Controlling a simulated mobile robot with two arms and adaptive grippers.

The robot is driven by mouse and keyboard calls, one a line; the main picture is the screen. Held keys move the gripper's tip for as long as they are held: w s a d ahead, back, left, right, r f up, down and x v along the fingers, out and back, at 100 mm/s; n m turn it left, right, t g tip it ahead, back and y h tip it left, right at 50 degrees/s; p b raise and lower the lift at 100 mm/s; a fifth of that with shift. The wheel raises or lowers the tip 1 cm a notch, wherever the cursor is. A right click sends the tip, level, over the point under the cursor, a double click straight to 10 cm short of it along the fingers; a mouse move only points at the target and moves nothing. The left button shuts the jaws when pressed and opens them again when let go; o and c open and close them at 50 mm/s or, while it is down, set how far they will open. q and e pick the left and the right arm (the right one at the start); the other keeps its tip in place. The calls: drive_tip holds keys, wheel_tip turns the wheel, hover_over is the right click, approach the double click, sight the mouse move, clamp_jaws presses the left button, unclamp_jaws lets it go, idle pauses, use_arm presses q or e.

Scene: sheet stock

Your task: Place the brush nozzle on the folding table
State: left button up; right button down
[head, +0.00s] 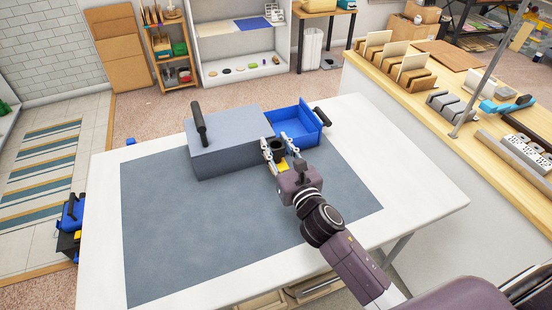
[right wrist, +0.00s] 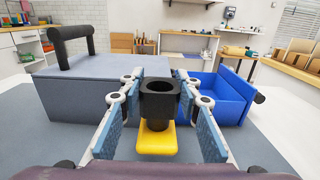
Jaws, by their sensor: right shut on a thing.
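The nozzle also shows in the head view (head: 277,146), partly hidden by the fingers. The folding table (head: 420,190) is white with a grey-blue mat on top. The gripper is over the table, just in front of a grey box and its blue drawer. I cannot tell whether the nozzle touches the mat. My left gripper is not in view.
The grey box (head: 235,150) with a black handle stands on the mat. Its blue drawer (head: 295,127) is pulled out to the right and looks empty. The mat (head: 200,230) is clear at the front and left. A wooden counter (head: 440,90) stands beyond the table's right side.

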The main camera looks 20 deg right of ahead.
sight(278, 160)
wheel_tip(278, 160, down, 4)
drive_tip(key=shift+f+b, duration=0.1)
drive_tip(key=shift+b, duration=0.55)
drive_tip(key=shift+f, duration=0.1)
drive_tip(key=c, duration=1.4)
unclamp_jaws()
drive_tip(key=shift+c, duration=0.2)
